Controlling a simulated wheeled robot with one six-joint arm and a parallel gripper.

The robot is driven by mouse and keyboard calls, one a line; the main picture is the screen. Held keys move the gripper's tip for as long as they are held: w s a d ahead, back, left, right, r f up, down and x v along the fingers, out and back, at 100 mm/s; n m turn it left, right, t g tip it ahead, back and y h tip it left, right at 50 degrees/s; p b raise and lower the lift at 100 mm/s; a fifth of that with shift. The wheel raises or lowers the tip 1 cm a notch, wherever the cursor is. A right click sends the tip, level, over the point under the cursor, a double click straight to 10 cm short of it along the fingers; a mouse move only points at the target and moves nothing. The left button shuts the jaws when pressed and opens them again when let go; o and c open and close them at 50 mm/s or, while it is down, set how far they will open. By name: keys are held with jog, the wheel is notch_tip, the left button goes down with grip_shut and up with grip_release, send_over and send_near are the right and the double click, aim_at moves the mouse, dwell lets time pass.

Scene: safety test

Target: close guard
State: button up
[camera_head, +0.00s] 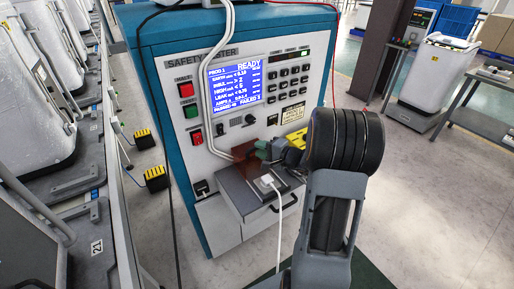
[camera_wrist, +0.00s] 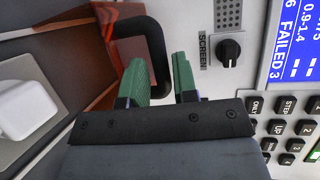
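The guard is a see-through reddish-brown cover with a dark curved handle (camera_wrist: 154,32). In the head view the guard (camera_head: 247,176) stands raised at the left of the small work shelf on the safety tester (camera_head: 225,218). In the wrist view its orange panel (camera_wrist: 100,38) is at the upper left. My gripper (camera_head: 262,150) has green fingers and is at the upper part of the guard. In the wrist view the fingers (camera_wrist: 160,75) are a little apart, one on each side of the handle's bar. Whether they press on it cannot be told.
A white plug (camera_wrist: 27,107) with a white cable lies on the shelf; it also shows in the head view (camera_head: 266,183). The tester's screen (camera_head: 236,85) reads READY. Knobs and keys are close to my gripper. Grey machines stand at the left; a side table (camera_head: 480,100) is at the right.

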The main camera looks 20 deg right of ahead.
jog(key=shift+x, duration=1)
grip_shut()
